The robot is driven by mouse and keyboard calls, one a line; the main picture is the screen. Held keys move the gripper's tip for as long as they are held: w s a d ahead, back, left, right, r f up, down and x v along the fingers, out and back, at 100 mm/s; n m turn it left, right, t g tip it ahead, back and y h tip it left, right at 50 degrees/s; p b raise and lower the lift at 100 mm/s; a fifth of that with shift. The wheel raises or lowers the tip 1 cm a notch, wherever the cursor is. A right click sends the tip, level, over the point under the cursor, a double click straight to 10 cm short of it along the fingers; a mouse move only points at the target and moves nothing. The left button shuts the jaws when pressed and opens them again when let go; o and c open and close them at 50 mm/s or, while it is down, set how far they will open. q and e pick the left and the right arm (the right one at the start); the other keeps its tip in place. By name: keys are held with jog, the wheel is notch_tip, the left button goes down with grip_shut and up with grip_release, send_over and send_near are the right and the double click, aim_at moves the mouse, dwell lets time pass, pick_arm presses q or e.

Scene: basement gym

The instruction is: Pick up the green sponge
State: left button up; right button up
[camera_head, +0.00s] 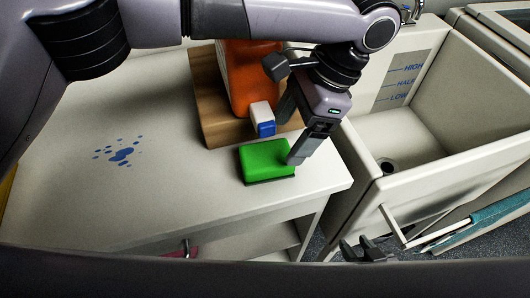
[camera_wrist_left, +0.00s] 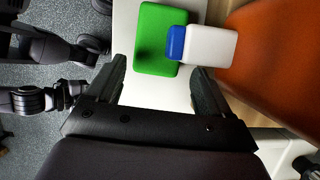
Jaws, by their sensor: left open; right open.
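The green sponge (camera_head: 266,158) lies flat on the white counter near its right front corner, with a dark underside. My left gripper (camera_head: 295,128) is open and close to the sponge; in the head view one finger reaches down at the sponge's right edge. In the left wrist view the sponge (camera_wrist_left: 160,40) shows ahead of the open fingers of my left gripper (camera_wrist_left: 160,75), and nothing is held. Whether a finger touches the sponge I cannot tell. My right gripper (camera_head: 364,252) is open and empty at the bottom of the head view, below the counter's right end.
A small white and blue block (camera_head: 262,118) stands just behind the sponge, beside an orange container (camera_head: 250,75) and a wooden board (camera_head: 215,110). Blue stains (camera_head: 120,153) mark the clear left counter (camera_head: 150,200). A deep sink (camera_head: 420,150) lies to the right.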

aim_at(280, 152)
pick_arm(q)
jog(key=shift+x, duration=2.75)
jog(key=shift+s+d, duration=0.1)
jog(key=shift+s, duration=0.05)
jog(key=c, duration=0.7)
